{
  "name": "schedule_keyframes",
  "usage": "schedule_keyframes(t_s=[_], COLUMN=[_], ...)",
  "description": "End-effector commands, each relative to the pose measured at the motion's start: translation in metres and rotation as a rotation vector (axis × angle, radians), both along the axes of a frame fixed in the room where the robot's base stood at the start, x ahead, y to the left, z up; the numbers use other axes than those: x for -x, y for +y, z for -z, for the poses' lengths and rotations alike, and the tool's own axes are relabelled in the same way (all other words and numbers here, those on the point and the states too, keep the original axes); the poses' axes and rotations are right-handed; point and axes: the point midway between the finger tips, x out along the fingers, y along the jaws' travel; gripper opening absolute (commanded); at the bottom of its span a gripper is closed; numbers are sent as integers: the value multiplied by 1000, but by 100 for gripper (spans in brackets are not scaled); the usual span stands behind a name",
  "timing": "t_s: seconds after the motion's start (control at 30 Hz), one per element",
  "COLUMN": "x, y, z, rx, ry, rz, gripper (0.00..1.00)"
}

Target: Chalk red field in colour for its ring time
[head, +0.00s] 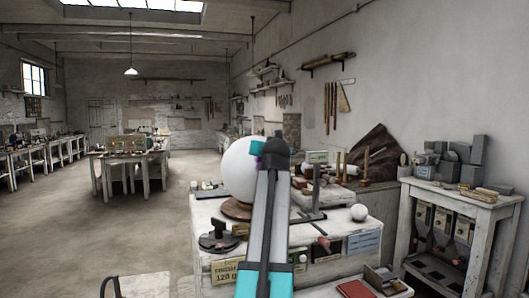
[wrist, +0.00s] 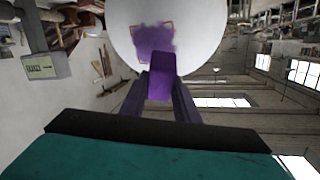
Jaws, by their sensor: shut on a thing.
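A large white plaster sphere (head: 237,168) rests on a round brown base (head: 238,209) on the workbench. In the wrist view the sphere (wrist: 208,40) fills the top middle. A thin orange-red outline (wrist: 171,30) of a field is on it, with a smudgy purple patch (wrist: 153,42) inside and partly over its edge. My gripper (wrist: 161,88) is shut on a purple chalk block (wrist: 161,76). The chalk's far end is at the lower part of the patch; I cannot tell if it touches. In the head view my gripper (head: 258,150) is at the sphere's right side and hides part of it.
The white workbench (head: 205,232) holds a black stand (head: 219,237), a small white ball (head: 359,212) and tools. A side table (head: 480,199) at right carries grey blocks (head: 470,152). A red book (head: 354,289) lies in front. Open floor (head: 100,222) is at left.

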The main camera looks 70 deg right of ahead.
Motion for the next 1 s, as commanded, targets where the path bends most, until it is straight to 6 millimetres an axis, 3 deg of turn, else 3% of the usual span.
schedule_keyframes(t_s=[0.37, 1.0], x=[1, 19], y=[2, 30], z=[-2, -20], rx=[1, 1], ry=[0, -1], rz=[0, -1], gripper=[2, 2])
